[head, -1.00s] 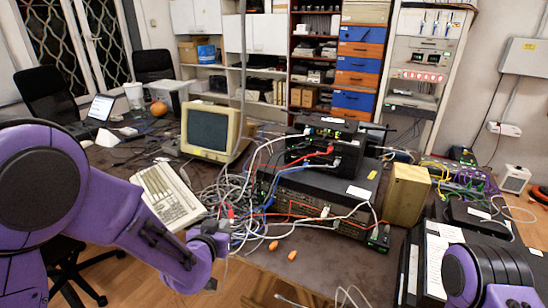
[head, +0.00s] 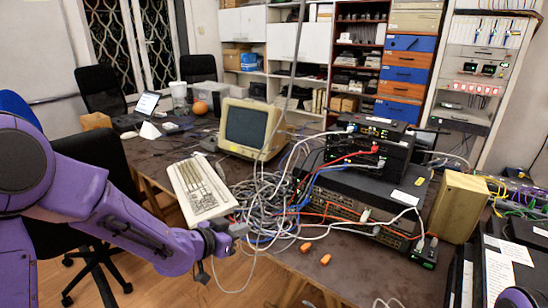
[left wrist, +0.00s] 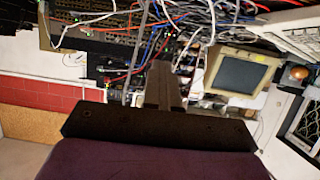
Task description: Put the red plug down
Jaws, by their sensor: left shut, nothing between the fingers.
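A red plug end (head: 374,150) on a red cable sits at the front of the upper black device (head: 340,152). I cannot tell whether it is the task's plug. No red plug shows at my left gripper (head: 236,231), which is shut and empty near the table's front edge, beside the grey cable tangle (head: 262,200). In the left wrist view its closed fingers (left wrist: 163,82) point towards the cables and devices. Two small orange pieces (head: 325,259) lie on the table right of the gripper. My right gripper is out of view.
A beige keyboard (head: 203,190) and an old monitor (head: 251,128) stand left of and behind the cables. A narrow strip of bare tabletop (head: 345,275) runs along the front. A black chair (head: 95,170) is at left.

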